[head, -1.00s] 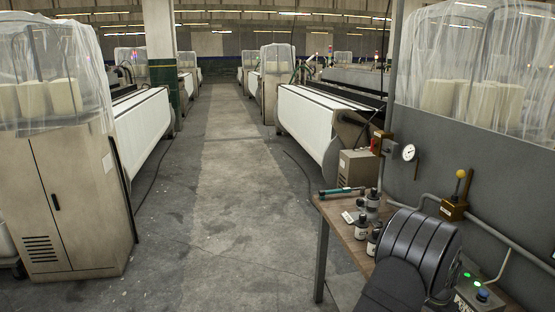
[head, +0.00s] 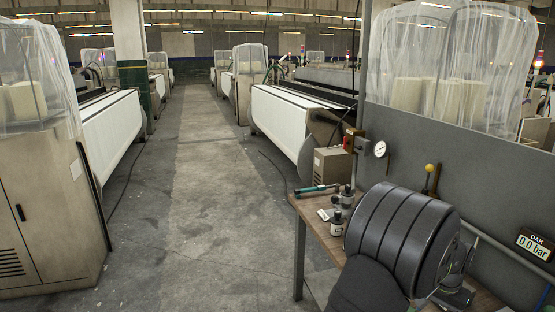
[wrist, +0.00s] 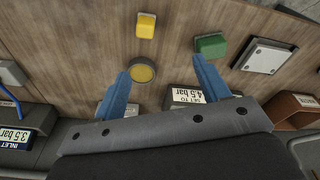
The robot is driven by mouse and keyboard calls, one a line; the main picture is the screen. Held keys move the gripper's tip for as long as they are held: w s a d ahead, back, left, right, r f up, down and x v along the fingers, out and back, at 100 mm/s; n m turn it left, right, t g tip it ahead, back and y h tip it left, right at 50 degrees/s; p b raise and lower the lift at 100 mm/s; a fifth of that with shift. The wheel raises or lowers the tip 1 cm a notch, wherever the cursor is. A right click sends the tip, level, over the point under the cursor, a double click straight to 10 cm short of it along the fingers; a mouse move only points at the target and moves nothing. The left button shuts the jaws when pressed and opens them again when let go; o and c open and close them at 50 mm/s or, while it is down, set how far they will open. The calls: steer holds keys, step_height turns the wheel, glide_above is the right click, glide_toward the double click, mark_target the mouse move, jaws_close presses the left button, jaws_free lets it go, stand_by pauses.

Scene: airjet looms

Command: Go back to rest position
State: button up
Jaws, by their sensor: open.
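My gripper (wrist: 162,84) shows in the wrist view with two blue fingers spread apart and nothing between them that it holds. It is above a wooden bench top (wrist: 75,45). A round dark-rimmed yellow disc (wrist: 142,71) lies on the bench, seen between the fingers. In the head view my dark grey arm fills the lower right over the bench (head: 318,222), and the gripper's fingers are hidden there.
The bench holds a yellow block (wrist: 146,25), a green block (wrist: 210,45), a light plate (wrist: 264,55) and small bottles (head: 337,225). A grey panel (head: 400,150) stands at right; the aisle (head: 205,170) is clear.

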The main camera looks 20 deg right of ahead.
steer(key=w+a+f+n, duration=0.3)
steer(key=w+a, duration=0.7)
steer(key=w+a+f+n, duration=0.2)
steer(key=w+a+f, duration=0.1)
steer(key=w+a, duration=0.7)
steer(key=w+a+f+n, duration=0.2)
steer(key=a, duration=0.6)
steer(key=w+a+f+n+y, duration=0.1)
steer(key=w+a+f+n, duration=0.1)
steer(key=a, duration=0.7)
steer(key=w+a+f+n, duration=0.2)
steer(key=a, duration=0.7)
steer(key=shift+a+t, duration=0.2)
steer(key=shift+t, duration=0.2)
steer(key=shift+o, duration=0.4)
